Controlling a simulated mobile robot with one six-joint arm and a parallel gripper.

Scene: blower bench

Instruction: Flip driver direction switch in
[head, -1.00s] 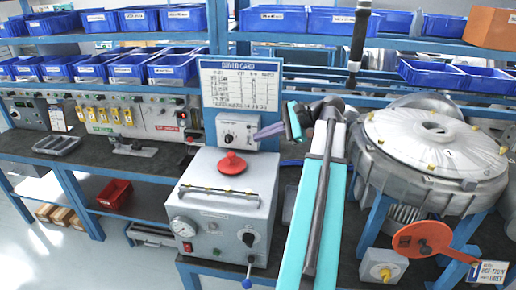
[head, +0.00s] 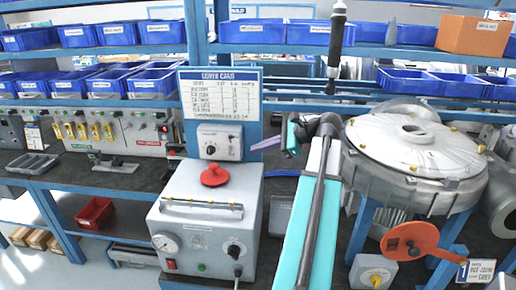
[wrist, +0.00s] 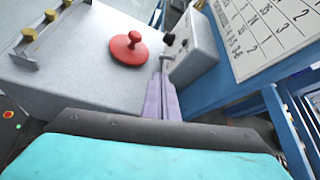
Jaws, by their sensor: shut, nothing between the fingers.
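A grey control box (head: 219,142) with a black knob (head: 211,150) is mounted below the cover card (head: 220,95). The box also shows in the wrist view (wrist: 194,50). My gripper (head: 251,148) is just right of the box, its purple fingers pointing left at it. In the wrist view, my shut, empty fingers (wrist: 159,78) reach toward the box's lower edge. A small metal lever (wrist: 165,58) seems to stand just beyond the fingertips; I cannot tell if they touch it. No label identifies the driver direction switch. A black driver-like tool (head: 336,45) hangs above.
A grey tester (head: 200,235) with a red knob (head: 214,174) stands below the box, close to my fingers. A large round blower housing (head: 413,150) stands on the right. Blue bins (head: 98,84) line the shelves behind.

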